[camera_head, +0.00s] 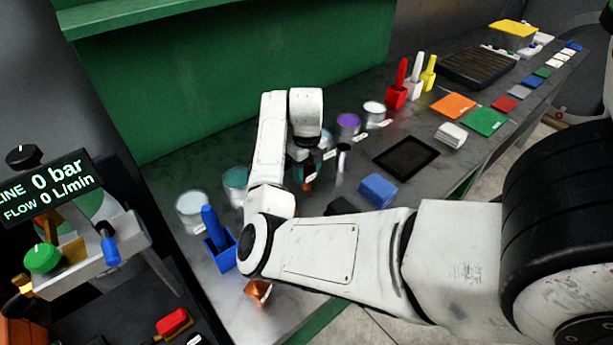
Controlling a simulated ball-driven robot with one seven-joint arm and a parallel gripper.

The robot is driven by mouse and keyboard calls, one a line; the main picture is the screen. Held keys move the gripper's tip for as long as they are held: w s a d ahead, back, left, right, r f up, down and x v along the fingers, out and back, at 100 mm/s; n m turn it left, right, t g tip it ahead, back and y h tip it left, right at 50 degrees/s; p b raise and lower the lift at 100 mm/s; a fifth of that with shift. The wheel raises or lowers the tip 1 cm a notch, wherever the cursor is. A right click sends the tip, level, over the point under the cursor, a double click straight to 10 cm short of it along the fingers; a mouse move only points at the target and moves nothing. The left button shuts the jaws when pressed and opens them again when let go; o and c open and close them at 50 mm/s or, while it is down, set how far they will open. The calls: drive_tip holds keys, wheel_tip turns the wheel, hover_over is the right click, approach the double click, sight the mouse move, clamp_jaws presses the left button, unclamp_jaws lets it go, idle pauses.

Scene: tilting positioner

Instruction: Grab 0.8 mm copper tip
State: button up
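My arm reaches over the metal bench, and my gripper (303,175) points down among the labelled cups near the middle. Its dark fingers are small and partly covered by my own arm, so I cannot tell whether they are open or shut. A small copper-coloured piece (308,185) shows right at the fingers. I cannot tell whether it is held, or whether it is the 0.8 mm copper tip. The label beside it is too small to read.
Round cups, one teal (235,178) and one purple (348,122), stand around my gripper. A blue holder (220,252), a copper-coloured block (258,291), a blue block (378,190) and a black tray (406,157) lie nearby. A green wall (240,70) rises behind.

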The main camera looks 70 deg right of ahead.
clamp_jaws()
drive_tip(key=shift+r, duration=0.1)
idle(0.5)
